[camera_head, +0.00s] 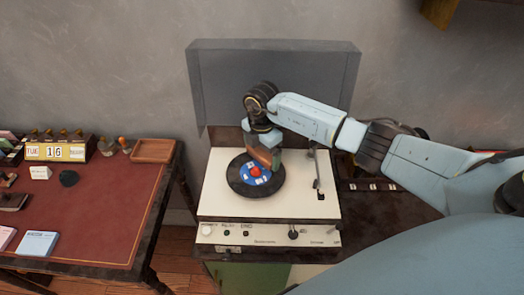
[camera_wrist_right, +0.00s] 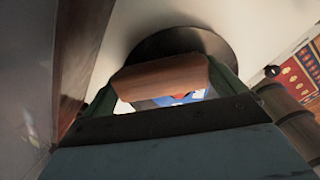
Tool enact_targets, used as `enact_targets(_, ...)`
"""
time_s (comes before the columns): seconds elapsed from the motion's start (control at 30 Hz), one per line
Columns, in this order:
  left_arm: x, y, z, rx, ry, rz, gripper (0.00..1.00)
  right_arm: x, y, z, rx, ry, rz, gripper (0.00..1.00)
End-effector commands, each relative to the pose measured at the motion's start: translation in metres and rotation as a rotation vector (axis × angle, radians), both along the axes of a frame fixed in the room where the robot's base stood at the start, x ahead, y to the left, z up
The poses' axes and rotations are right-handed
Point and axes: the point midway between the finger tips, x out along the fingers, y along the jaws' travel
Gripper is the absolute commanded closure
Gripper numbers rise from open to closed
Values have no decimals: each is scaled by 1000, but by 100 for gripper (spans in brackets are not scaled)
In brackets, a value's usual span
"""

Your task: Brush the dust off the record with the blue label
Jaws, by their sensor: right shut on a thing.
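The black record (camera_head: 239,184) with a blue label (camera_head: 252,180) lies flat on the cream turntable (camera_head: 217,205). A small red piece (camera_head: 256,170) shows at the label's middle. My right gripper (camera_head: 268,148) is shut on a brown wooden brush (camera_head: 259,158) over the far right part of the record. In the right wrist view the brush (camera_wrist_right: 165,78) spans between the two fingers, with the record (camera_wrist_right: 170,43) beyond it and part of the label (camera_wrist_right: 178,99) showing below it. I cannot tell whether the brush touches the record. My left gripper is not in view.
The tonearm (camera_head: 318,175) stands at the turntable's right side. The raised grey lid (camera_head: 275,75) is behind it. At left, a red-topped desk (camera_head: 95,210) holds a calendar block (camera_head: 55,151), a wooden tray (camera_head: 152,151) and small items.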

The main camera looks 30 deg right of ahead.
Motion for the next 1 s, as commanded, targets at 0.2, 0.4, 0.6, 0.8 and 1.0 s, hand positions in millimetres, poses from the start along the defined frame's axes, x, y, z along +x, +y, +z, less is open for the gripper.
enact_targets(0.2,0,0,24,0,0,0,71,1,0,28,1,-3,0,23)
enact_targets(0.4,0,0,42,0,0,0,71,1,0,48,0,-3,1,23)
enact_targets(0.6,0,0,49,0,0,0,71,1,0,56,0,-3,1,23)
enact_targets(0.8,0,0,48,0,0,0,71,1,0,55,-1,-2,0,23)
enact_targets(1.0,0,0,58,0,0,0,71,1,-1,65,0,-3,0,23)
